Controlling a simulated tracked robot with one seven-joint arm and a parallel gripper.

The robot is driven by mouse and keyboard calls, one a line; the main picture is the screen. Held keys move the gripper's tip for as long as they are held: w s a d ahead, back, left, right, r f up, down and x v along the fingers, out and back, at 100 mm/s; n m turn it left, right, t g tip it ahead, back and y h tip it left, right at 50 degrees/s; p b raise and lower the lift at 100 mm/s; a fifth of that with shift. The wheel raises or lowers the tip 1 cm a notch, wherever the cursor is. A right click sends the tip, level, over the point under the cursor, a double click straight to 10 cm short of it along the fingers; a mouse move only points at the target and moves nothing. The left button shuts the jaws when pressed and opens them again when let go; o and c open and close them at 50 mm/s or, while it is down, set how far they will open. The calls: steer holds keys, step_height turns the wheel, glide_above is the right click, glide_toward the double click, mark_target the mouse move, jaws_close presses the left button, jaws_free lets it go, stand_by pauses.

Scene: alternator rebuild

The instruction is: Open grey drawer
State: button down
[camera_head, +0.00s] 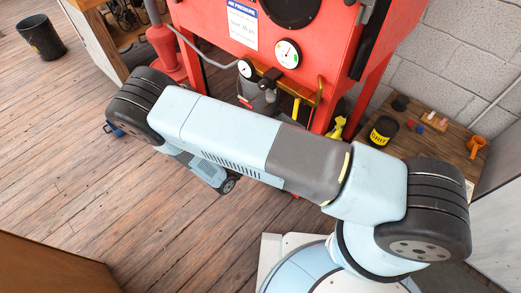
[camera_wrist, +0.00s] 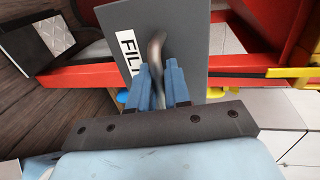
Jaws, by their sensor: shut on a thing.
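The grey drawer (camera_wrist: 191,22) shows its flat front in the wrist view, with a white label (camera_wrist: 129,45) reading "FIL" before it is cut off by my finger. A curved metal handle (camera_wrist: 156,46) stands on that front. My gripper (camera_wrist: 158,75) has its two blue fingers closed around the lower part of the handle. The fingers hide the drawer's lower middle. How far the drawer stands out cannot be told. In the head view my arm spans the picture, and I cannot make out the drawer or the fingers.
A red cabinet (camera_head: 195,20) with gauges stands behind my arm on red legs. A black bucket (camera_head: 41,37) stands far left.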

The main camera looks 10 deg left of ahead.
steer(key=shift+s+d+f, duration=0.2)
steer(key=shift+s, duration=0.05)
steer(key=c, duration=1.4)
jaws_free()
steer(key=shift+o, duration=0.4)
steer(key=shift+w+a+r, duration=0.1)
steer(key=shift+a, duration=0.05)
steer(key=v, duration=1.3)
steer(key=shift+s+a, duration=0.25)
steer(key=shift+s, duration=0.05)
steer(key=shift+s, duration=0.1)
